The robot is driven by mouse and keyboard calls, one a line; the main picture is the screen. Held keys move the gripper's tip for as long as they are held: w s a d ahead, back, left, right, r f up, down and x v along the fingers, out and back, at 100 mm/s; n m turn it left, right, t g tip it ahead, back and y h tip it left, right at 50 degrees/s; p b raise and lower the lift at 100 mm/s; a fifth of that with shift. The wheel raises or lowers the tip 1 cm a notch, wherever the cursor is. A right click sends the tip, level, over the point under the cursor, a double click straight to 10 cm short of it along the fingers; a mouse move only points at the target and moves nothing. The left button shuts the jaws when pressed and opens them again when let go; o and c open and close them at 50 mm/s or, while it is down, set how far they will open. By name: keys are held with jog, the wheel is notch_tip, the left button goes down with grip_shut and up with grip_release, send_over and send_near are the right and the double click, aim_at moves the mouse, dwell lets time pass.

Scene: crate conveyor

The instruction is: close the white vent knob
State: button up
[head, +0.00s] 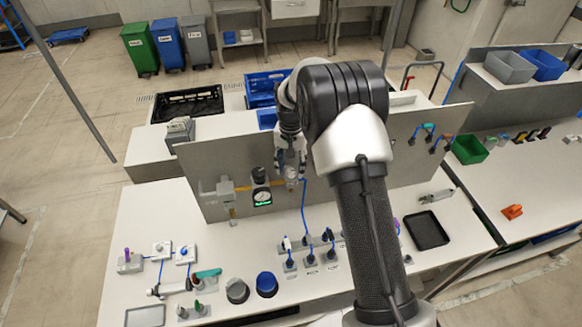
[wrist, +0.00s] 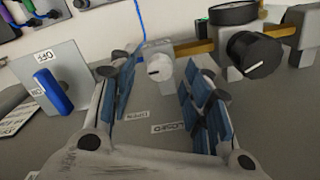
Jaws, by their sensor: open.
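The white vent knob (wrist: 159,68) has a dark pointer line on its face and sits on a pale fitting at the end of a brass pipe. In the wrist view my gripper (wrist: 160,90) is open, with its blue-padded fingers to the left and right of the knob's line and nothing held. I cannot tell whether the fingers reach around the knob. In the head view my gripper (head: 290,158) is at the upright grey panel (head: 330,180), just above the knob's place, and partly covers it. Two small labels (wrist: 170,128) lie near the knob; the wrist view shows them upside down.
A larger black knob (wrist: 254,54) stands close to the right of the white one. A blue handle (wrist: 52,91) on a grey plate is at the left in the wrist view. A round gauge (head: 262,196) and a blue hose (head: 304,205) are nearby on the panel.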

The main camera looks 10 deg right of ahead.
jog(key=shift+f, duration=0.7)
jog(key=shift+c, duration=0.5)
grip_shut()
